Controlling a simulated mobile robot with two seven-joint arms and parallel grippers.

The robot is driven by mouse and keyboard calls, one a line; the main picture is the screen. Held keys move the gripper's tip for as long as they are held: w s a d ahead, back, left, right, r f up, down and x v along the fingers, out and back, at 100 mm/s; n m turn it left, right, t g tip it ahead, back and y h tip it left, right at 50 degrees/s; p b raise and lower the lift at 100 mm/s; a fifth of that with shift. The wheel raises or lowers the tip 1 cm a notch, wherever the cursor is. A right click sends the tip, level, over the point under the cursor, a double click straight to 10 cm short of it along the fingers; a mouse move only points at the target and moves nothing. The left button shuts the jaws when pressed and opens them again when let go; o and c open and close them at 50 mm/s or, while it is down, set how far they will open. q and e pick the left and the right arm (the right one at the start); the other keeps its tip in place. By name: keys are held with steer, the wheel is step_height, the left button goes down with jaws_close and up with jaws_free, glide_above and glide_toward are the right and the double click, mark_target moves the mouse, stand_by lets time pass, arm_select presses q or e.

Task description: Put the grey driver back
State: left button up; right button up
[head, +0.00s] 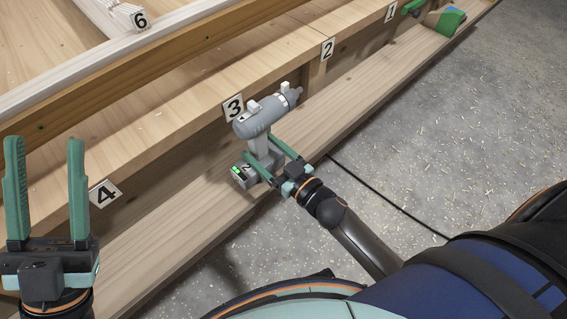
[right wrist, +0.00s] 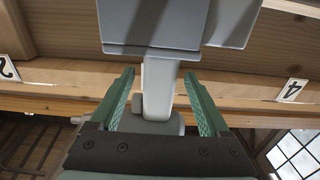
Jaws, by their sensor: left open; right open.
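The grey driver (head: 262,122) stands upright on its battery base on the lower wooden ledge (head: 185,215), by label 3 (head: 233,107). A green light shows on its base. My right gripper (head: 257,146) is open, with its fingers on either side of the driver's handle. In the right wrist view the pale handle (right wrist: 159,95) lies between the open fingers (right wrist: 160,75), with gaps visible on both sides. My left gripper (head: 45,142) is open and empty at the left, its fingers pointing up, away from the driver.
Labels 4 (head: 105,193), 2 (head: 328,48) and 1 (head: 391,12) mark the upper shelf's front edge. A green tool (head: 446,20) sits at the ledge's far end. White strips (head: 115,15) lie by label 6. The ledge between labels 2 and 3 looks clear.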

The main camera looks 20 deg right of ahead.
steer(key=v, duration=0.5)
steer(key=shift+s+d+p, duration=0.1)
steer(key=shift+s+p, duration=0.15)
steer(key=shift+p, duration=0.15)
arm_select(q)
steer(key=w+n+y, duration=0.1)
steer(key=w+f+n+y, duration=0.1)
steer(key=f+y, duration=0.1)
steer(key=shift+w+a+f+n+y+p, duration=0.25)
steer(key=shift+w+n+y+p, duration=0.05)
steer(key=shift+w+n, duration=0.1)
arm_select(e)
steer(key=s+a+r+n+t+y, duration=0.1)
steer(key=s+r+n+t+y, duration=0.1)
steer(key=r, duration=1.3)
steer(key=s+a+r+n+t+y, duration=0.1)
steer(key=s+r+n+t+y, duration=0.2)
steer(key=r, duration=1.2)
steer(key=s+n, duration=0.1)
steer(key=s, duration=0.1)
steer(key=shift+s+y, duration=0.3)
arm_select(q)
steer(key=shift+r, duration=0.1)
